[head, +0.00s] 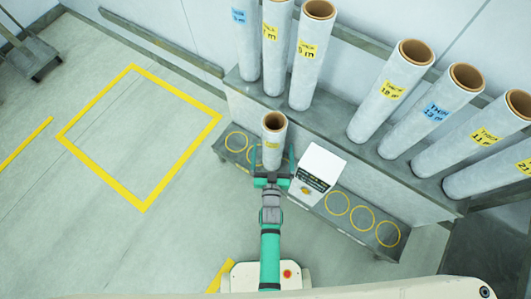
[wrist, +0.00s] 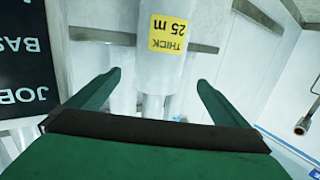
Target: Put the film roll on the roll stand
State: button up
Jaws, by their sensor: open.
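A pale film roll (head: 273,145) with a brown core and a yellow label stands upright over the low bench, just ahead of my gripper (head: 273,163). In the wrist view a film roll (wrist: 160,68) with a yellow "THICK 25 m" label shows between and beyond the fingertips. My gripper (wrist: 160,82) is open, with one finger on each side of that roll, and I see no finger touching it. The roll's foot is hidden in the head view. The low bench (head: 318,207) has yellow rings on both sides. I cannot tell which fixture is the roll stand.
Several tall labelled rolls (head: 390,92) stand on a higher grey ledge (head: 330,121) behind the bench. A white box with a dark panel (head: 318,166) sits right of my gripper. A yellow floor square (head: 212,128) at left is empty. A cart (head: 33,58) stands far left.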

jog(key=s+a+r+g+y, duration=0.1)
jog(key=s+a+r, duration=0.15)
jog(key=s, duration=0.65)
jog(key=s+a+r, duration=0.1)
jog(key=s+r, duration=0.3)
jog(key=s, duration=0.5)
jog(key=s+a+r+n+g, duration=0.1)
jog(key=s+r, duration=1)
jog(key=r, duration=0.2)
jog(key=shift+s+a+y, duration=0.2)
jog(key=shift+s+y, duration=0.1)
jog(key=shift+s, duration=0.05)
